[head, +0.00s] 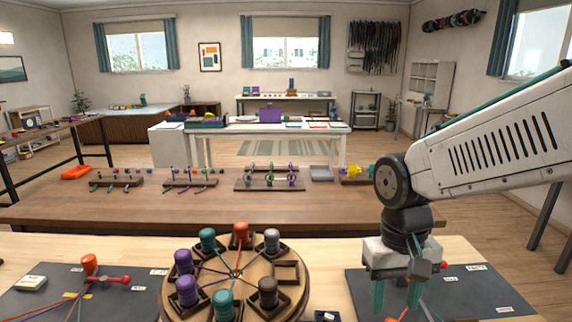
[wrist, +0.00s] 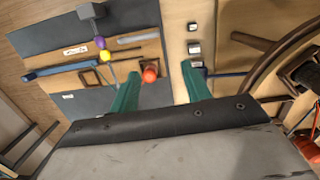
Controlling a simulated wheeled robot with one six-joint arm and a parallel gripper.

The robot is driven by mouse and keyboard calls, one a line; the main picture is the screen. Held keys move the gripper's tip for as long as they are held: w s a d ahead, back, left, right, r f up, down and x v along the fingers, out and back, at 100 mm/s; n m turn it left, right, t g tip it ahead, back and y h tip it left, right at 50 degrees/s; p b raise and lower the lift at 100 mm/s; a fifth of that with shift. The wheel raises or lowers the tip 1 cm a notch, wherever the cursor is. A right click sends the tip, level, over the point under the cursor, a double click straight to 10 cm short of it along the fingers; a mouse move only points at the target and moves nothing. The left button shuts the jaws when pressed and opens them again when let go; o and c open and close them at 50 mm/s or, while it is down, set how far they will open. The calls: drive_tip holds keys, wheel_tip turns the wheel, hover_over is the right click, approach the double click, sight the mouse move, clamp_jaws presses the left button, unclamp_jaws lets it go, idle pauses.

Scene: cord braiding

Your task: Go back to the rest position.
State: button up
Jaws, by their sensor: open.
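My gripper (head: 396,296) hangs over the dark right mat (head: 480,290), to the right of the round braiding disk. Its two teal fingers are apart, with nothing held between them. In the wrist view the fingers (wrist: 160,70) are also spread, and an orange-red ball (wrist: 150,75) shows by the left fingertip; I cannot tell its distance from it. The wooden disk (head: 237,277) carries purple, teal, orange-red and grey bobbins in square holders, with cords running to its centre. One holder (head: 287,272) at its right is empty. My wrist partly hides the right mat.
Behind stands a brown table (head: 220,208) with peg racks, an orange tray (head: 76,172) and a grey tray (head: 321,173). The air above the disk is clear.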

drive_tip(key=s+d+r+t, duration=0.2)
drive_tip(key=s+d+r, duration=0.4)
drive_tip(key=s, duration=0.5)
drive_tip(key=shift+s+d+m+t, duration=0.2)
drive_tip(key=shift+d+m+t, duration=0.15)
drive_tip(key=shift+d, duration=0.8)
